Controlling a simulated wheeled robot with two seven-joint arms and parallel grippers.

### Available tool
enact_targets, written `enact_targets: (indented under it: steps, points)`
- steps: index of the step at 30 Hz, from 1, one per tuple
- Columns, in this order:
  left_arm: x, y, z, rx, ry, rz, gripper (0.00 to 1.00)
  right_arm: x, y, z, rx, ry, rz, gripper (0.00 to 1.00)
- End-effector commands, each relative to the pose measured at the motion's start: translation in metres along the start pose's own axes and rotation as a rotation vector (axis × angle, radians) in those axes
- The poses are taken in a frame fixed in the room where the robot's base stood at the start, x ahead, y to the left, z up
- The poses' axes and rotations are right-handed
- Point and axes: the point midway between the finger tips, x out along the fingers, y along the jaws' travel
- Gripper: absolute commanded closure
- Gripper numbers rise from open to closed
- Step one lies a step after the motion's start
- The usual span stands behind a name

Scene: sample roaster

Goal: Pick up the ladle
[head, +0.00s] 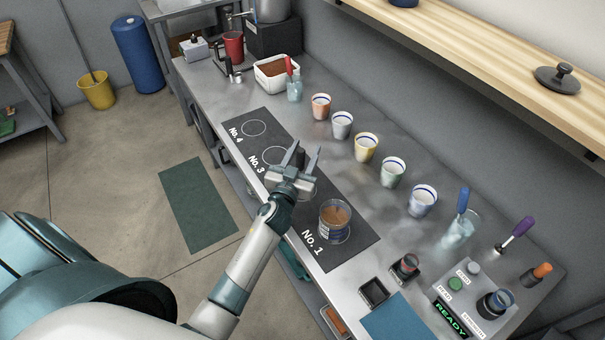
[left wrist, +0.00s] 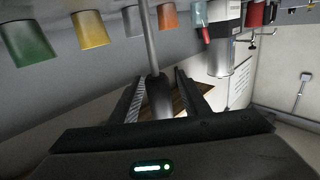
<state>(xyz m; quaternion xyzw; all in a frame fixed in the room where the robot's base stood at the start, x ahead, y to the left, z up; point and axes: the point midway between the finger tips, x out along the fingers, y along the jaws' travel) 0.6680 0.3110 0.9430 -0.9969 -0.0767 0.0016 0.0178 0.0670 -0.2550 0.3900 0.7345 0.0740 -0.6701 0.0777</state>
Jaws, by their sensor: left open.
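My left gripper (head: 303,158) is over the dark hob strip, near the No. 3 mark, with its two fingers spread. In the left wrist view, a thin grey rod with a thick black grip, which looks like the ladle's handle (left wrist: 158,98), comes down from the top edge. The black grip lies between the open fingers of the left gripper (left wrist: 165,100), with a gap visible on either side. The ladle's bowl is not visible in either view. In the head view I cannot make the ladle out clearly near the gripper. My right gripper is not in view.
A can with brown contents (head: 335,221) stands by No. 1, close to the left gripper. Several coloured cups (head: 367,148) line the counter behind. A glass with a blue-handled tool (head: 457,232) and a control box (head: 474,290) stand at right. A wooden shelf (head: 480,60) overhangs the back.

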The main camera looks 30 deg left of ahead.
Motion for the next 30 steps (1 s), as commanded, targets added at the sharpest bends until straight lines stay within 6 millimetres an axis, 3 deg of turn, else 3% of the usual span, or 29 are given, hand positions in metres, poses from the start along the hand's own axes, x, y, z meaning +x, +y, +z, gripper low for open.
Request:
enact_targets:
  steps: [13, 14, 19, 30]
  points:
    - [0.0003, -0.0002, 0.0005, 0.0, 0.0, 0.0, 0.58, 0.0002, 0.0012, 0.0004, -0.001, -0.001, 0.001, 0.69]
    - [0.0003, -0.0002, 0.0005, 0.0, 0.0, 0.0, 0.6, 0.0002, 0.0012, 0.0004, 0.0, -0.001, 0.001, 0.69]
    - [0.0002, -0.0002, 0.0005, 0.0, 0.0, 0.0, 1.0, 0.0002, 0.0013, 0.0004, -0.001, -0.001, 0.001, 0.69]
    - [0.0005, -0.0007, -0.0022, 0.001, 0.001, -0.001, 1.0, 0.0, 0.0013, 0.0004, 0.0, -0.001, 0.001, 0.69]
